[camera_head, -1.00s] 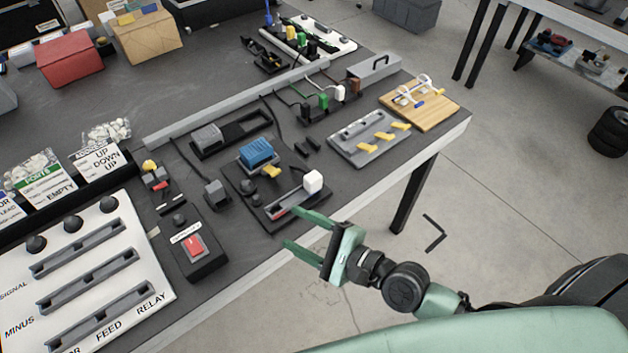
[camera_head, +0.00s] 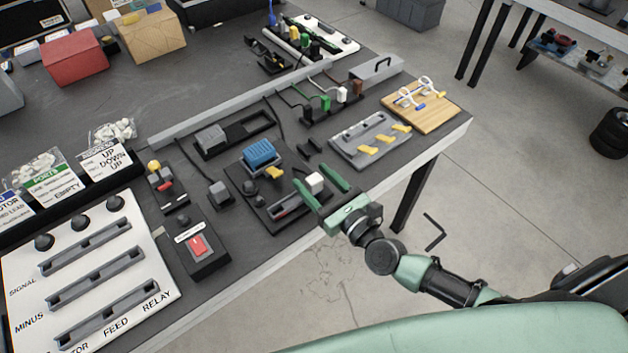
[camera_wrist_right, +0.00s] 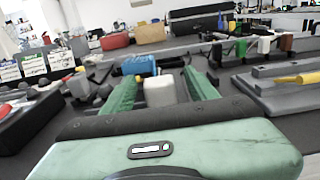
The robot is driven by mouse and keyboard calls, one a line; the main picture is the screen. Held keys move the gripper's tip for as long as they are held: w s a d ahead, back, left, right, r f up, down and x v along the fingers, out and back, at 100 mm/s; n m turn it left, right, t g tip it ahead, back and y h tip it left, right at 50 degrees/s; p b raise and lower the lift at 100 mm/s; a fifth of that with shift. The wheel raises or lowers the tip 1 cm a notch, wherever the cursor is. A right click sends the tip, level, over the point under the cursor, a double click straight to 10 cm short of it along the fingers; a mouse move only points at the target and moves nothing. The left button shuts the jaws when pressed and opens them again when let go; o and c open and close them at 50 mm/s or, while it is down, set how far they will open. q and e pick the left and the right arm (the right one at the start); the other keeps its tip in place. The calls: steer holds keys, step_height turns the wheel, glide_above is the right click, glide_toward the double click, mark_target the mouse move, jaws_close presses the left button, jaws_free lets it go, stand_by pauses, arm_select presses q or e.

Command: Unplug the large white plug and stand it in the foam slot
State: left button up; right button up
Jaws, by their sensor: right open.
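A white block-shaped piece (camera_head: 315,183) stands on a dark base near the table's front edge, at the end of a grey and red channel. My right gripper (camera_head: 311,174) is open, with its two green fingers on either side of this white piece. In the right wrist view the white piece (camera_wrist_right: 160,92) shows between the fingers, with gaps visible. A smaller white plug (camera_head: 342,95) stands in a row between a green plug (camera_head: 325,103) and a brown one (camera_head: 358,87). A dark tray with a long recess (camera_head: 248,128) lies farther back; I cannot tell if it is the foam slot. My left gripper is out of view.
A blue ribbed block (camera_head: 259,153) and a yellow lever (camera_head: 275,173) sit just left of the white piece. A grey plate with yellow levers (camera_head: 370,140) and a wooden board (camera_head: 430,108) lie to the right. A red-button box (camera_head: 198,246) stands to the left.

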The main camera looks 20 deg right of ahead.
mark_target(314, 179)
steer(key=shift+w+a, duration=0.1)
steer(key=shift+w, duration=0.1)
jaws_close()
step_height(314, 179, up, 9)
steer(key=p, duration=0.5)
steer(key=shift+f+p, duration=0.1)
steer(key=shift+p, duration=0.2)
step_height(314, 179, up, 11)
steer(key=p, duration=1)
steer(key=w+d+f+b, duration=0.3)
steer(key=w+f+b, duration=1.1)
steer(key=b, duration=0.1)
steer(key=shift+w+d, duration=0.3)
steer(key=shift+d, duration=0.1)
